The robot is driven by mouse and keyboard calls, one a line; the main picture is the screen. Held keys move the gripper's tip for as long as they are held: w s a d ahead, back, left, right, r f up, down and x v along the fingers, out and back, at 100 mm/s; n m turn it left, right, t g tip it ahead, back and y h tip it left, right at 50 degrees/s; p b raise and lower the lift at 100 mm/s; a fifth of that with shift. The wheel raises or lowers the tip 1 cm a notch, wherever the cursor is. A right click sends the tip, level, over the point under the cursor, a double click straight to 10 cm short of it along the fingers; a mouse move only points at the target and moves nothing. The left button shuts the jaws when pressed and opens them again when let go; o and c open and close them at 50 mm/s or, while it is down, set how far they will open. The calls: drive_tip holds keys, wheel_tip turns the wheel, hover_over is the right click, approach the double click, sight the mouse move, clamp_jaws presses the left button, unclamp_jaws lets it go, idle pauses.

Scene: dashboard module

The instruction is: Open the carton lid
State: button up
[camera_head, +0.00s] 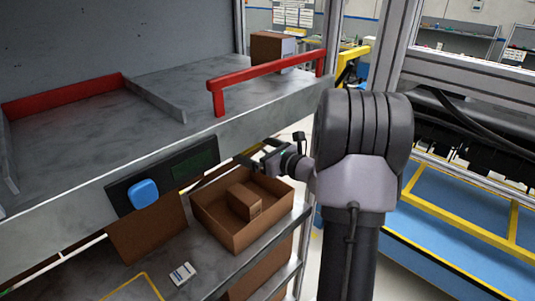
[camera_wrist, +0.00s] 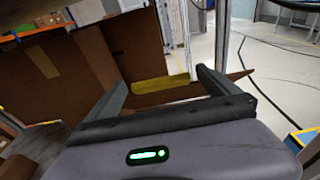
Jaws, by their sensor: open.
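The brown carton (camera_head: 222,232) stands on the lower shelf with its top open in the head view, and a smaller brown box (camera_head: 243,201) sits inside it. My gripper (camera_head: 258,160) is at the carton's far edge, under the upper shelf; its fingertips are partly hidden there. In the wrist view my gripper (camera_wrist: 160,80) has its fingers spread wide. Brown cardboard (camera_wrist: 138,45) with a yellow strip (camera_wrist: 160,84) shows beyond and between the fingers. I cannot tell whether the fingers touch it.
A brown cardboard panel (camera_head: 147,230) stands left of the carton. A dark panel with a blue button (camera_head: 145,193) hangs on the upper shelf's front edge, close above. A red rail (camera_head: 265,79) tops that shelf. A small white card (camera_head: 183,273) lies on the lower shelf.

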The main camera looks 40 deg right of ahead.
drive_tip(key=s+d+r, duration=0.1)
drive_tip(key=s+r, duration=0.1)
drive_tip(key=s, duration=1.4)
drive_tip(key=shift+s+d+r, duration=0.15)
drive_tip(key=shift+s, duration=0.15)
